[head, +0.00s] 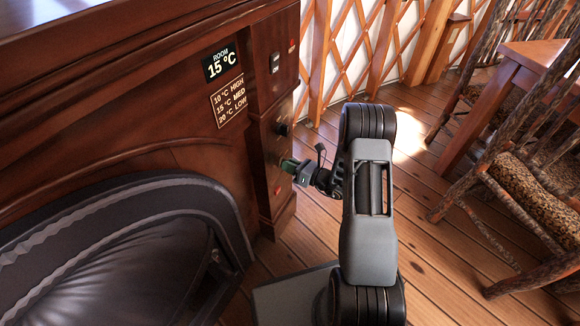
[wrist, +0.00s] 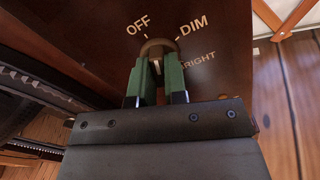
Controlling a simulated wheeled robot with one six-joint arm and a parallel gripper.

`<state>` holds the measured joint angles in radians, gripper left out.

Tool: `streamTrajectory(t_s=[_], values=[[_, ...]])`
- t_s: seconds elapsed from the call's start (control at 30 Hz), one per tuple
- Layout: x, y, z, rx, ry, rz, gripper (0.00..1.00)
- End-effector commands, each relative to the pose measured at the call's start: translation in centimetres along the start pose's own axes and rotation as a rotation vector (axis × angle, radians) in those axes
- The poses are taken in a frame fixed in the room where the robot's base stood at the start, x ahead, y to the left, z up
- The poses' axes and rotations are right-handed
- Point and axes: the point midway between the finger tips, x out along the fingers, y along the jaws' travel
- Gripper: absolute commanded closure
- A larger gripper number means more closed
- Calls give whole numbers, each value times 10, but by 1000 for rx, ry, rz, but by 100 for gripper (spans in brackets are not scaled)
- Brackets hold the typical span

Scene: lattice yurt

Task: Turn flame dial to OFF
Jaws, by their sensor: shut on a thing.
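The flame dial (wrist: 158,46) is a round brownish knob on the dark wood side panel. The words OFF, DIM and a partly covered BRIGHT are printed around it, with OFF at upper left and DIM at upper right. My gripper (wrist: 160,66) has its two green fingers shut on the dial, one on each side. I cannot tell which way the dial points, as the fingers cover much of it. In the head view my gripper (head: 289,165) reaches left to the panel and hides the dial.
The wooden fireplace cabinet bears a room sign reading 15 °C (head: 219,63) and a card (head: 229,101) listing 10 °C HIGH, 15 °C MED, 20 °C LOW. A switch (head: 275,64) marked ON and a black knob (head: 282,129) sit above my gripper. Chairs (head: 525,190) stand at right.

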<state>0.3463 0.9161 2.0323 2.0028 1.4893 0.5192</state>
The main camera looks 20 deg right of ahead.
Motion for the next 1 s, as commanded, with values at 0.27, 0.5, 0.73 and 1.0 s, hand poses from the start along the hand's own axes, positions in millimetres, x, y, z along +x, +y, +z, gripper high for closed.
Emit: streamTrajectory(t_s=[0.27, 0.5, 0.73, 1.0], values=[[0, 0, -1, -198, 0, 0, 100], [0, 0, -1, -304, 1, -1, 100], [0, 0, -1, -350, 1, -1, 100], [0, 0, -1, -361, 1, -1, 100]])
